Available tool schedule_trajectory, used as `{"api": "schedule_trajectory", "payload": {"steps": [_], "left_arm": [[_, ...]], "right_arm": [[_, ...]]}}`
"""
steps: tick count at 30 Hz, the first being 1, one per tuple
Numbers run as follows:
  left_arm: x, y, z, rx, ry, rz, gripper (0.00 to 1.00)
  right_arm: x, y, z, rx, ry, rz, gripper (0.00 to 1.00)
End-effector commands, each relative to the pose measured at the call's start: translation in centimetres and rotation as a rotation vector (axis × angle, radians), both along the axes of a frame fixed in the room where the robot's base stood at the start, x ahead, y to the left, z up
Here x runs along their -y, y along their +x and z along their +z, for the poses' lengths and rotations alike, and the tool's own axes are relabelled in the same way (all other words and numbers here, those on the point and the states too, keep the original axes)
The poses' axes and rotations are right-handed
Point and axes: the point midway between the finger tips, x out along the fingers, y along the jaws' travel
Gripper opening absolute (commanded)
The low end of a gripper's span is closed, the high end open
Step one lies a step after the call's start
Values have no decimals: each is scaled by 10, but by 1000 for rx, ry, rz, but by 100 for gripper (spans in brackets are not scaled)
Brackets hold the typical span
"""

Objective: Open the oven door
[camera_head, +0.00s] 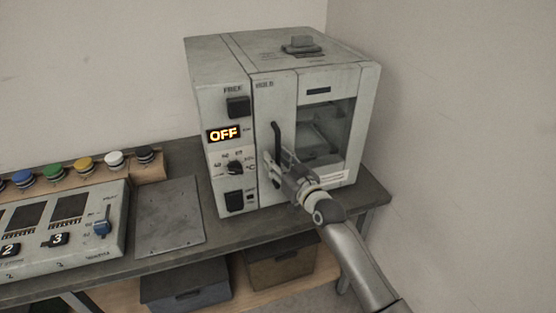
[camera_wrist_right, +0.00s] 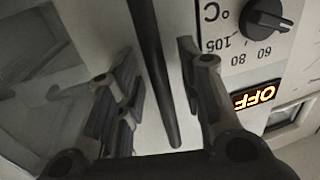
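The oven (camera_head: 230,75) is a pale grey box on the bench, and its door (camera_head: 308,85) with a glass window appears closed. A dark vertical handle (camera_head: 277,140) is on the door's left side; it also shows in the right wrist view (camera_wrist_right: 154,75). My right gripper (camera_head: 279,162) is at the handle's lower part. In the right wrist view my right gripper (camera_wrist_right: 158,85) is open, with one finger on each side of the handle and visible gaps between. My left gripper is not in view.
The oven's panel has an orange OFF display (camera_head: 223,134) and a dial (camera_head: 236,167). A flat grey plate (camera_head: 170,215) lies left of the oven. A control box (camera_head: 65,235) and several coloured buttons (camera_head: 83,164) are farther left. A wall stands close on the right.

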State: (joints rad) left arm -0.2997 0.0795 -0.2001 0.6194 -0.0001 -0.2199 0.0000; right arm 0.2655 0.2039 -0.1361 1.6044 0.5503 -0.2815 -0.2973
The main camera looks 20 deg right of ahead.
Motion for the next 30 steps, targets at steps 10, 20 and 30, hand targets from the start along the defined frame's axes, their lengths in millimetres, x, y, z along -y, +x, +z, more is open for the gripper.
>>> {"api": "schedule_trajectory", "payload": {"steps": [10,20,30], "left_arm": [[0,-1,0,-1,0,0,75],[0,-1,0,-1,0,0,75],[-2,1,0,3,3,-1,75]], "right_arm": [[0,0,0,0,0,0,19],[0,0,0,0,0,0,0],[4,-3,0,0,-5,10,0]]}}
